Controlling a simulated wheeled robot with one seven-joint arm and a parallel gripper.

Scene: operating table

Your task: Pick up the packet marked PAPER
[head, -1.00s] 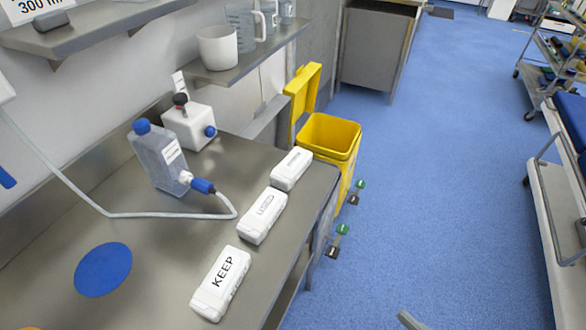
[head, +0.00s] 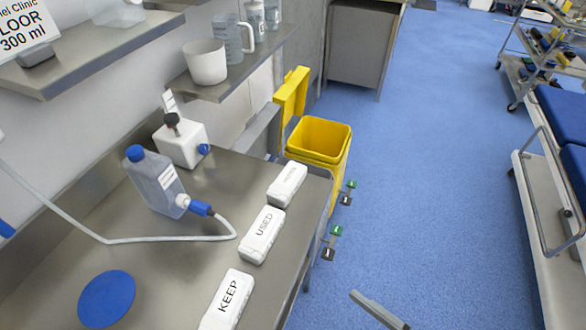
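I cannot read the word PAPER on anything in view. Three white packets or boxes lie in a row along the right edge of the steel counter. The nearest is marked KEEP (head: 228,302), the middle one is marked USED (head: 262,236), and the far one (head: 287,184) has a label too small to read. A grey bar (head: 378,309) shows at the bottom edge, over the floor and apart from the boxes. It may be part of my gripper, but no pair of fingertips can be made out.
The steel counter (head: 175,290) also holds a blue disc (head: 106,299), a clear bottle (head: 157,184) with a hose, and a white device (head: 181,144). Shelves with jugs hang above. A yellow bin (head: 322,140) stands beyond the counter.

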